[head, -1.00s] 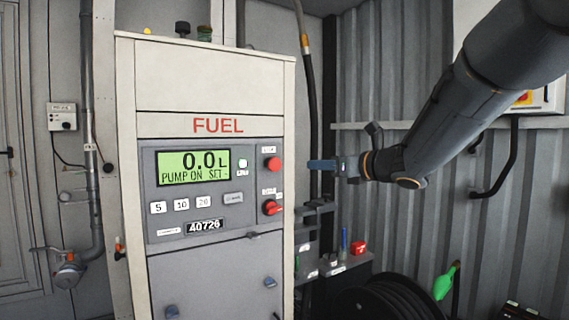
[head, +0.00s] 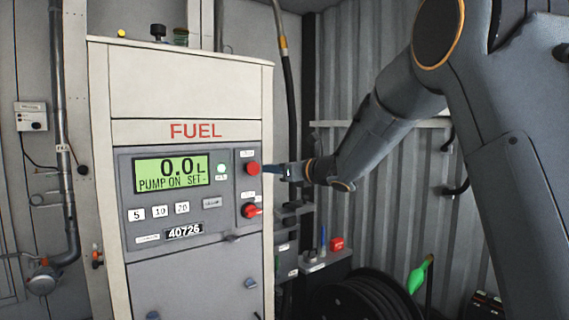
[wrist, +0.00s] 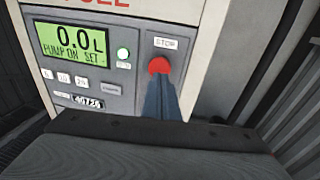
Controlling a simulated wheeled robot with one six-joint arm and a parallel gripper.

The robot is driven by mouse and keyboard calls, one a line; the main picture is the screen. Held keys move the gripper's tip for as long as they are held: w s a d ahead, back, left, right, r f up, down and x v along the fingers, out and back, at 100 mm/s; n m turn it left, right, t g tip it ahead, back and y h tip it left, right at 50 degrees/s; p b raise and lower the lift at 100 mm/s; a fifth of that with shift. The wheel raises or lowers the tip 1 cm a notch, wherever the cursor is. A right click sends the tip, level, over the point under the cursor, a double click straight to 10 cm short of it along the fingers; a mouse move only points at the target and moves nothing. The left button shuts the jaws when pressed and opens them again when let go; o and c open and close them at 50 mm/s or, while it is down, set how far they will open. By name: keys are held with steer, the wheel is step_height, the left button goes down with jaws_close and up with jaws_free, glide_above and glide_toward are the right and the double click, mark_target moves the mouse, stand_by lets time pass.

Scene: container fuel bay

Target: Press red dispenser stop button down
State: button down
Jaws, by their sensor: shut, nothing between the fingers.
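The red stop button (head: 253,168) is the upper red control on the right of the dispenser panel. In the wrist view the red button (wrist: 158,65) sits under a "STOP" label, its lower part covered by my fingertips. My gripper (head: 272,169) is shut and empty, pointing left at the button's face. In the wrist view my gripper (wrist: 160,82) reaches up to the button. I cannot tell whether it touches. The display (head: 173,172) reads 0.0 L, PUMP ON.
A red rotary switch (head: 249,211) lies just below the button. A green lit button (head: 221,168) and number keys (head: 160,211) are to its left. A black hose (head: 290,90) hangs behind my gripper. A hose reel (head: 355,300) stands low at right.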

mark_target(256, 166)
steer(key=shift+p+x, duration=0.95)
steer(key=shift+x, duration=1.3)
steer(key=shift+w+a+f+b, duration=0.1)
steer(key=shift+w+a+b, duration=0.4)
steer(key=shift+b, duration=0.65)
steer(key=shift+w+r+b, duration=0.15)
steer(key=shift+r+b, duration=0.15)
steer(key=shift+b, duration=0.05)
steer(key=shift+a, duration=0.1)
steer(key=shift+r, duration=0.1)
steer(key=shift+d, duration=0.4)
steer(key=f+b+v, duration=0.1)
steer(key=b+v, duration=0.4)
steer(key=v, duration=0.8)
steer(key=shift+s+d+r, duration=0.15)
steer(key=shift+s+r, duration=0.1)
steer(key=shift+s, duration=0.15)
